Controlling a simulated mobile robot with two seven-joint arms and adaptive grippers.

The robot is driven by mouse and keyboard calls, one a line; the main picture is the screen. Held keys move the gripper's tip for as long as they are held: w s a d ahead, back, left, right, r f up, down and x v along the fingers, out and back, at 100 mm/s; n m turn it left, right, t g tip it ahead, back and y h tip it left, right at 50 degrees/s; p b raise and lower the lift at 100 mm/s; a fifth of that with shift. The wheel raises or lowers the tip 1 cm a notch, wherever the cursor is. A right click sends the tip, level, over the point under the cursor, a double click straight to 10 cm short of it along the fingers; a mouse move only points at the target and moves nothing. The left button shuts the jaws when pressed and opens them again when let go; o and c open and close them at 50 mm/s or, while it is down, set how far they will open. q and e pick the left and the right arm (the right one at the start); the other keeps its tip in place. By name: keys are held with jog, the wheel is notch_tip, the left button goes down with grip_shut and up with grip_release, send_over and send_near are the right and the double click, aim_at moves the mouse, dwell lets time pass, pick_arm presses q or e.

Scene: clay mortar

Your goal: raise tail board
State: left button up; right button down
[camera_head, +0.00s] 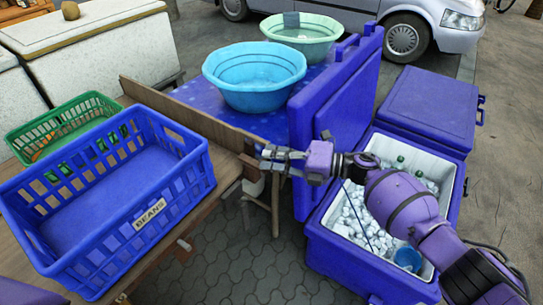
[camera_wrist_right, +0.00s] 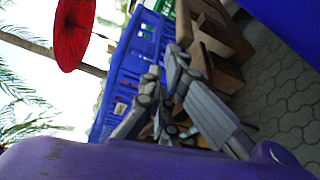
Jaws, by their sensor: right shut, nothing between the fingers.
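A long brown wooden board (camera_head: 185,112) runs along the far edge of the wooden bench or cart bed, between the crates and the blue-covered table. I take it for the tail board; its hinge and lower edge are hard to make out. My right gripper (camera_head: 268,158) is shut and empty near the board's right end. I cannot tell whether it touches the wood. In the right wrist view the fingers (camera_wrist_right: 168,85) appear in front of the blue crate and brown wooden parts (camera_wrist_right: 215,45). My left gripper is not in view.
A blue crate labelled BEANS (camera_head: 120,235) and a green crate (camera_head: 62,112) are left of the board. Blue and pale green basins (camera_head: 255,95) (camera_head: 305,35) stand on the table. An open ice cooler (camera_head: 325,235) lies under my right arm. Bare paving (camera_head: 245,255) shows between.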

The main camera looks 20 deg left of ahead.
jog(key=d+r, duration=0.1)
jog(key=d, duration=1.1)
